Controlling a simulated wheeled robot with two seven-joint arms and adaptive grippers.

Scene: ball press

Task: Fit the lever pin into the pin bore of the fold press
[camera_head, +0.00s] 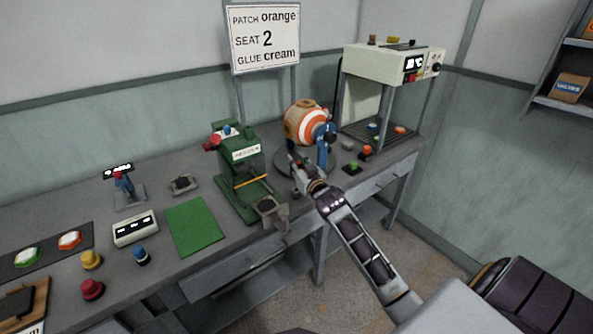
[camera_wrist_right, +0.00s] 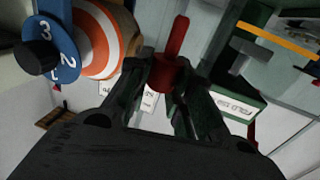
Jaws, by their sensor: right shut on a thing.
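The fold press (camera_head: 240,172) is a green machine with a white label, standing mid-bench in the head view; it also shows at the right of the right wrist view (camera_wrist_right: 232,108). My right gripper (camera_head: 297,163) is right of the press, apart from it, in front of the striped ball. It is shut on a red pin-like piece (camera_wrist_right: 175,50), which I take to be the lever pin; its thin end points up in the wrist view. The head view barely shows this piece. I cannot make out the pin bore. My left gripper is not in view.
An orange-and-white striped ball (camera_head: 304,122) on a blue numbered stand is close beside my right gripper. A rack-like machine (camera_head: 392,62) stands behind right. A green mat (camera_head: 194,226) and several small coloured knobs lie left. A sign (camera_head: 264,38) stands behind.

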